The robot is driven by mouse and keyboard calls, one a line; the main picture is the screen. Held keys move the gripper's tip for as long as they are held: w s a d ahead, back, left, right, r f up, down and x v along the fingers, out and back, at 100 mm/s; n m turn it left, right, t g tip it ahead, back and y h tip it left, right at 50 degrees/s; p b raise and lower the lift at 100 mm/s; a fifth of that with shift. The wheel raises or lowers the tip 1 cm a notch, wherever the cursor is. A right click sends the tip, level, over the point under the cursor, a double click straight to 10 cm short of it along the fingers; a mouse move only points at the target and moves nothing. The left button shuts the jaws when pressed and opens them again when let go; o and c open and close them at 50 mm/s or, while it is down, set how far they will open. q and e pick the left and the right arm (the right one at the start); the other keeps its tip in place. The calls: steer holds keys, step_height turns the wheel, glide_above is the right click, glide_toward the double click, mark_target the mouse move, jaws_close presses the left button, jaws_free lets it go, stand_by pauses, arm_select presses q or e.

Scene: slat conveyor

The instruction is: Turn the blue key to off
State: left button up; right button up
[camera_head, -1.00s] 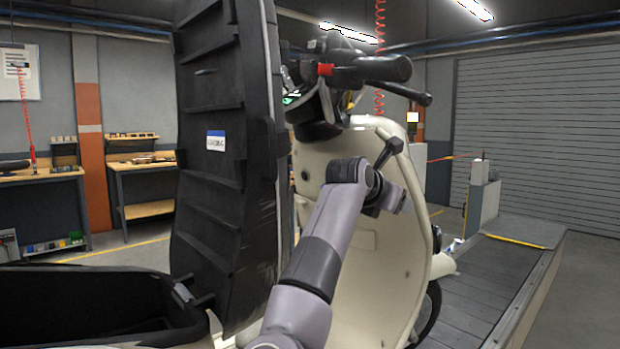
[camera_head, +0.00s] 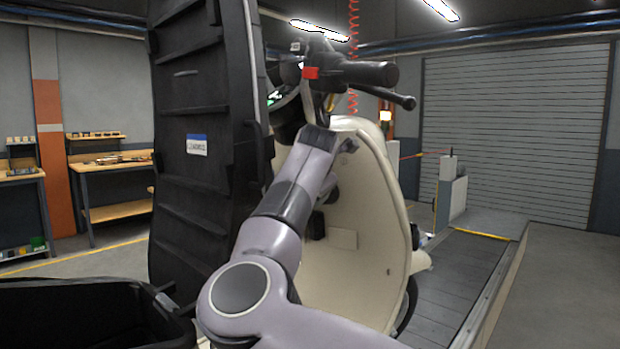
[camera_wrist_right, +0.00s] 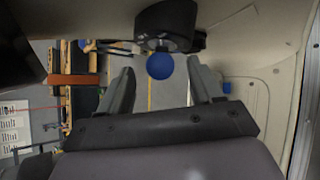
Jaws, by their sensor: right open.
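The blue key (camera_wrist_right: 160,66) shows as a round blue head in the right wrist view, just below a dark round ignition housing (camera_wrist_right: 166,24). My right gripper (camera_wrist_right: 162,72) is open, with one finger on each side of the key in that picture. A gap shows between each finger and the key. I cannot tell how the key is turned. My left gripper is out of view.
The handlebar (camera_head: 360,73) sits just above my right arm. The raised black seat (camera_head: 195,215) stands close to its left, over an open black storage well (camera_head: 60,300). The slat conveyor (camera_head: 450,290) runs along the right. Workbenches (camera_head: 110,165) stand at the back left.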

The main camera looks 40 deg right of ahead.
steer(key=shift+w+d+f, duration=0.2)
steer(key=shift+w, duration=0.05)
steer(key=c, duration=1.1)
steer(key=shift+o, duration=0.7)
steer(key=shift+r+g+p, duration=0.2)
steer(key=shift+g+p, duration=0.1)
steer(key=shift+p, duration=0.45)
steer(key=shift+c, duration=0.2)
steer(key=n+g+p, duration=0.1)
steer(key=p, duration=0.2)
steer(key=shift+w+g, duration=0.1)
steer(key=shift+g, duration=0.3)
